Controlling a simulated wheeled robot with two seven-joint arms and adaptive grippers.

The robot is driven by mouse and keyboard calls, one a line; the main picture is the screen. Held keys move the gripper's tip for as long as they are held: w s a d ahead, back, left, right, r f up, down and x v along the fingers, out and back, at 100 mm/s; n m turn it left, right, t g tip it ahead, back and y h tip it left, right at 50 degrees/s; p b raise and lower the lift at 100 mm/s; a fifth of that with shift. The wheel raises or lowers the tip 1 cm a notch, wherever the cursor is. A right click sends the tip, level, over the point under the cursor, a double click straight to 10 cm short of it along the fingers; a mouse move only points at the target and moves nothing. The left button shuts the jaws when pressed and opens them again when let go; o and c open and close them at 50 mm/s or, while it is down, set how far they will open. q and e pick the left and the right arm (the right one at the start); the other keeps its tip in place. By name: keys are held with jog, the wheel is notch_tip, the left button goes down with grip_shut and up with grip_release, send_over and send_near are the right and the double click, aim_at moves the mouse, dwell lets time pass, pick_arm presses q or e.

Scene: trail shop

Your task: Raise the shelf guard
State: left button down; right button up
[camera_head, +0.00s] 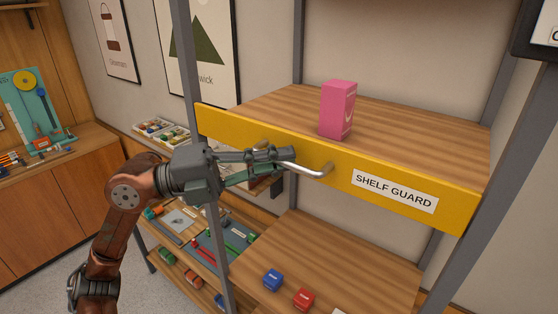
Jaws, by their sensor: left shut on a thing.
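The yellow shelf guard (340,172), marked "SHELF GUARD", runs across the front of the upper wooden shelf (405,127) between two grey posts. A silver bar handle (310,172) sticks out from its front, left of the label. My left gripper (283,160) comes in from the left and is shut on the handle; its fingers hide part of the bar. My right gripper is not in view.
A lower shelf (335,255) holds a blue block (272,280) and a red block (303,299). Grey posts (196,70) frame the rack. A wooden cabinet (50,205) with tools stands at the left. A dark-framed panel (537,30) hangs at the upper right.

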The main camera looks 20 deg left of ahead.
pick_arm(q)
jog(key=shift+a+r, duration=0.1)
jog(key=shift+r, duration=0.3)
jog(key=c, duration=2)
grip_release()
jog(key=shift+f, duration=0.1)
jog(key=v, duration=1.2)
jog(key=shift+s+f, duration=0.1)
